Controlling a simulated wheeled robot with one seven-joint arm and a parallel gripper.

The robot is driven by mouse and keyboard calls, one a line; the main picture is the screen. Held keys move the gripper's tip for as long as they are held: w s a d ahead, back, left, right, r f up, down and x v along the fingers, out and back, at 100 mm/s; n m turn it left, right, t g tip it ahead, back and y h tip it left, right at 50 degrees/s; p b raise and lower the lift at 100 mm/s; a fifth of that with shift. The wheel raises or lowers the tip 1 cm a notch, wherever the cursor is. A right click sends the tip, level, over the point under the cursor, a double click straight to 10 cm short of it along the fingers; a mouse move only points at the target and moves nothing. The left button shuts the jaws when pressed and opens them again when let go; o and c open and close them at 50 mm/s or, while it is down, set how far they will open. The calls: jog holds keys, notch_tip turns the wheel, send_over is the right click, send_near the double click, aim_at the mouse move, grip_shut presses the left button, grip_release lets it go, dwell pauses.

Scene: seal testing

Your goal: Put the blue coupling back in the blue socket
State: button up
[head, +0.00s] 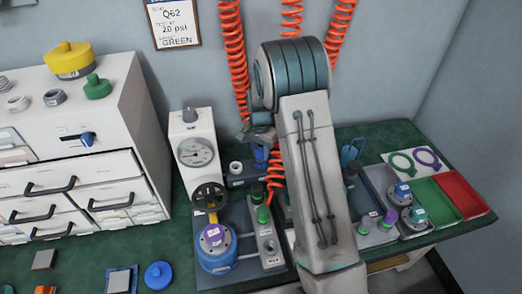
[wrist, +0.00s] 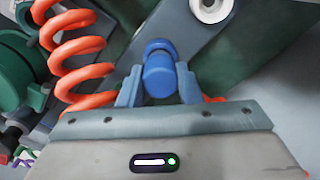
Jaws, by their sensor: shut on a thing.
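My gripper (wrist: 158,90) is shut on the blue coupling (wrist: 159,72) in the wrist view, with one finger on each side of it. In the head view my gripper (head: 262,136) is partly hidden behind my arm, above the bench. A white ring-shaped fitting (wrist: 208,9) shows at the top of the wrist view, apart from the coupling. In the head view a white ring (head: 236,167) stands on a dark blue block (head: 241,181) below and left of my gripper. I cannot tell for sure whether this is the blue socket.
Orange coiled hoses (head: 233,50) hang at the back; one coil (wrist: 75,45) runs close left of my gripper. A gauge box (head: 190,135) and a blue pot (head: 217,258) stand to the left. A green tray (head: 432,203) and red tray (head: 462,193) lie at right.

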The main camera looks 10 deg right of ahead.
jog(key=shift+f, duration=0.25)
jog(key=o, duration=1.1)
jog(key=shift+r, duration=0.15)
notch_tip(320, 180, up, 14)
jog(key=p, duration=0.1)
jog(key=shift+f, duration=0.2)
jog(key=s+r+n+t+p, duration=0.1)
jog(key=s+r+n+p, duration=0.35)
jog(key=s+r, duration=0.85)
jog(key=s+r+n+t+p, duration=0.1)
jog(key=s+n+p, duration=0.3)
jog(key=s, duration=1.2)
jog(key=shift+s+r+t+p, duration=0.3)
jog(key=shift+r+t, duration=0.1)
jog(key=shift+r, duration=0.4)
